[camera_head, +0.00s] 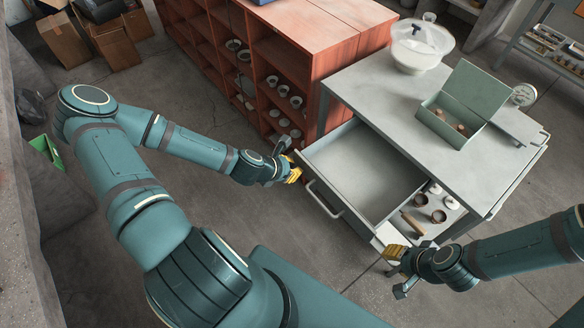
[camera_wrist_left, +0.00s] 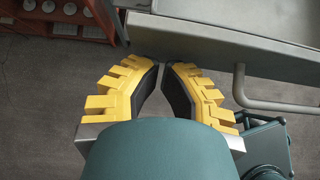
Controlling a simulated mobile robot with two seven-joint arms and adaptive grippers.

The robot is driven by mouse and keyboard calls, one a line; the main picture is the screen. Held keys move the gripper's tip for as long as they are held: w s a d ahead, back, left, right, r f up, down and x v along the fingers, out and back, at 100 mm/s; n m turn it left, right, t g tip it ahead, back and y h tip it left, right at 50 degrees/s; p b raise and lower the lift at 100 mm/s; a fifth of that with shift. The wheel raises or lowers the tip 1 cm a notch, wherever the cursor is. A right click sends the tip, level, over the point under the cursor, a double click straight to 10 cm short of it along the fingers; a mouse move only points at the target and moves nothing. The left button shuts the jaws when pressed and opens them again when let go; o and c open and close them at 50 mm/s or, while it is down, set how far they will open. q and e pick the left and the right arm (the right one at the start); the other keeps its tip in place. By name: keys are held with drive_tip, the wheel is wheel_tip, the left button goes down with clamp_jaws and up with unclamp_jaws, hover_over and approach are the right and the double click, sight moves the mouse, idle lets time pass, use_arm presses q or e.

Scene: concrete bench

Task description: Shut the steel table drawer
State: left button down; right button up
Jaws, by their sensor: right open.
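The steel table (camera_head: 400,85) stands at the right in the head view. Its drawer (camera_head: 360,175) is pulled out toward me and is empty. The drawer's bar handle (camera_head: 322,200) is on its front panel and also shows in the left wrist view (camera_wrist_left: 275,105). My left gripper (camera_head: 296,172) is at the drawer's left front corner. In the left wrist view its yellow fingertips (camera_wrist_left: 161,66) nearly meet, with nothing between them, just short of the drawer's front edge (camera_wrist_left: 190,40). My right gripper (camera_head: 388,258) is open near the drawer's right front corner; contact is unclear.
A reddish wooden shelf unit (camera_head: 345,50) with cups stands left of the table. A green box (camera_head: 450,122) and a lidded white bowl (camera_head: 415,58) are on the tabletop. Small cups (camera_head: 438,216) sit on the lower shelf beside the drawer. The floor before the drawer is clear.

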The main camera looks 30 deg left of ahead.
sight(354, 131)
use_arm(q)
drive_tip(key=w+d, duration=0.2)
drive_tip(key=w, duration=0.5)
drive_tip(key=w+d, duration=0.3)
drive_tip(key=w, duration=0.5)
drive_tip(key=w+d+p, duration=0.1)
drive_tip(key=w+d, duration=0.2)
drive_tip(key=w, duration=0.4)
drive_tip(key=shift+w+d, duration=0.15)
drive_tip(key=shift+w, duration=0.1)
use_arm(e)
drive_tip(key=shift+s+r, duration=0.15)
drive_tip(key=shift+r, duration=0.35)
use_arm(q)
drive_tip(key=shift+r, duration=0.1)
use_arm(e)
drive_tip(key=shift+s, duration=0.1)
